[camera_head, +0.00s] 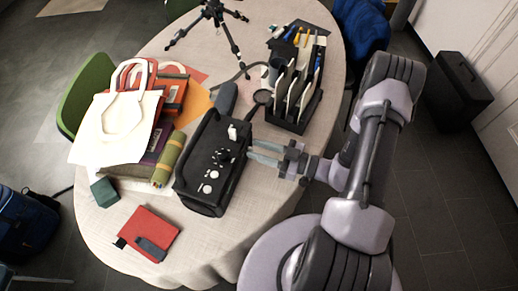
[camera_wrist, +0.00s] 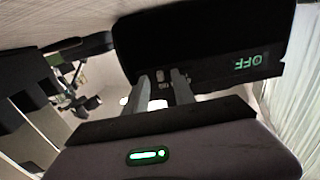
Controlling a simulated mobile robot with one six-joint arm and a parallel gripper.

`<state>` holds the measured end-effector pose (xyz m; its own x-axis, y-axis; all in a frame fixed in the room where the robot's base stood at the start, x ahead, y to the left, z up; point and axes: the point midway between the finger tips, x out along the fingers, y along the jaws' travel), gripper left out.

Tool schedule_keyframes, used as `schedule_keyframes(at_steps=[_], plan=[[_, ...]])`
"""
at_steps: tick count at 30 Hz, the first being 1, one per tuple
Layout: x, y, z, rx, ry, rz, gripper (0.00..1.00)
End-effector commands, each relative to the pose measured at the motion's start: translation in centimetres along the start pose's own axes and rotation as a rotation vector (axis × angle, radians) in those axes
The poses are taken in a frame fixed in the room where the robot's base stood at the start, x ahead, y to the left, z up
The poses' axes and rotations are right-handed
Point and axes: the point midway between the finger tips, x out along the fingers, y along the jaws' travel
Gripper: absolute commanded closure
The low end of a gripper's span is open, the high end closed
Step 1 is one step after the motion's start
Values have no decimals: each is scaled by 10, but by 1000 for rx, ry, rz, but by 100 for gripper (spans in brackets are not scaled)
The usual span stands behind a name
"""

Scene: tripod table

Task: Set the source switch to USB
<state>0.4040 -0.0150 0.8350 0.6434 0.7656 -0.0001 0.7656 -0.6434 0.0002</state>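The black device box (camera_head: 213,180) stands on the table, with white and dark knobs on its panel. My gripper (camera_head: 250,151) reaches in from the right, its fingertips close to the device's right side. In the wrist view the device (camera_wrist: 200,35) fills the upper part and a green display (camera_wrist: 248,62) reads OFF, upside down. My gripper's two fingers (camera_wrist: 162,82) stand apart there, with small light-coloured controls (camera_wrist: 163,76) showing between the tips. I cannot tell whether the fingers touch them. The source switch and a USB label cannot be made out.
The round table (camera_head: 185,240) also holds a black organizer (camera_head: 298,115) with tools just behind my gripper, a tripod (camera_head: 215,25), a magnifier-like dark item (camera_head: 262,98), a stack of bags and books (camera_head: 120,125) left, and a red notebook (camera_head: 150,230) in front.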

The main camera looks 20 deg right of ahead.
Motion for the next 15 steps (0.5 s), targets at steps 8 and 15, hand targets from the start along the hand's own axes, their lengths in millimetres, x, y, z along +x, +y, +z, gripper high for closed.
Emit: schedule_keyframes(at_steps=[8, 15], plan=[[-3, 0, -1, 0, 0, 0, 69], [-55, 2, -4, -1, 0, 8, 69]])
